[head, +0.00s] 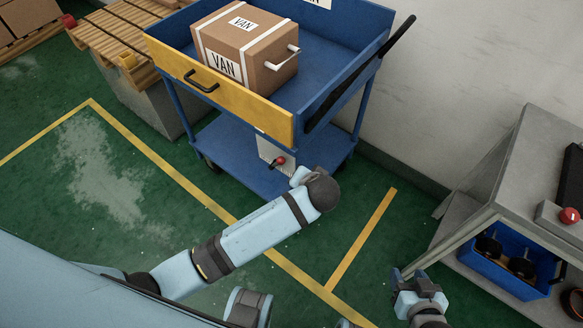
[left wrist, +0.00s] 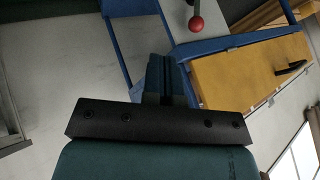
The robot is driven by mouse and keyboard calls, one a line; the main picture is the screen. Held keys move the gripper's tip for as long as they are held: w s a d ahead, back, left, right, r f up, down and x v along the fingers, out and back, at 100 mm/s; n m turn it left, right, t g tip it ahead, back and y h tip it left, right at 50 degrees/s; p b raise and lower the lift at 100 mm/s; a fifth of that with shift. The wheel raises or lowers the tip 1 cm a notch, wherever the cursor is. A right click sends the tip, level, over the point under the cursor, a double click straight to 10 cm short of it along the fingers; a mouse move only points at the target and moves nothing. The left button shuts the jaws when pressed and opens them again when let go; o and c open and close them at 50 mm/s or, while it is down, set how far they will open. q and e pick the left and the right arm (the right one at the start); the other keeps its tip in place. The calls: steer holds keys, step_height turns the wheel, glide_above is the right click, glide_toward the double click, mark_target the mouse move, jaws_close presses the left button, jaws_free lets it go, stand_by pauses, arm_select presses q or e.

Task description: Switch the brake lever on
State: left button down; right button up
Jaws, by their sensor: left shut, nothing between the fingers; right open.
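The brake lever (head: 280,160) has a red ball knob and sits on a pale plate (head: 265,150) on the blue cart (head: 228,150), below its yellow front panel. In the left wrist view the red knob (left wrist: 196,23) hangs from a dark stem at the top, in front of the pale plate. My left gripper (left wrist: 166,72) is shut and empty, pointing toward the plate, apart from the knob. My right gripper (head: 409,278) is open and empty at the lower right, far from the lever.
A cardboard box (head: 245,45) marked VAN rides on the cart's top, near a black push handle (head: 360,72). A grey workbench (head: 520,165) with a red button (head: 568,215) and blue bin (head: 505,268) stands at right. Wooden slats (head: 115,35) are at left. Green floor between is clear.

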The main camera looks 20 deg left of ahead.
mark_target(277, 163)
arm_select(q)
steer(key=w+a+f+b, duration=0.1)
steer(key=w+a+f, duration=0.6)
stand_by(0.6)
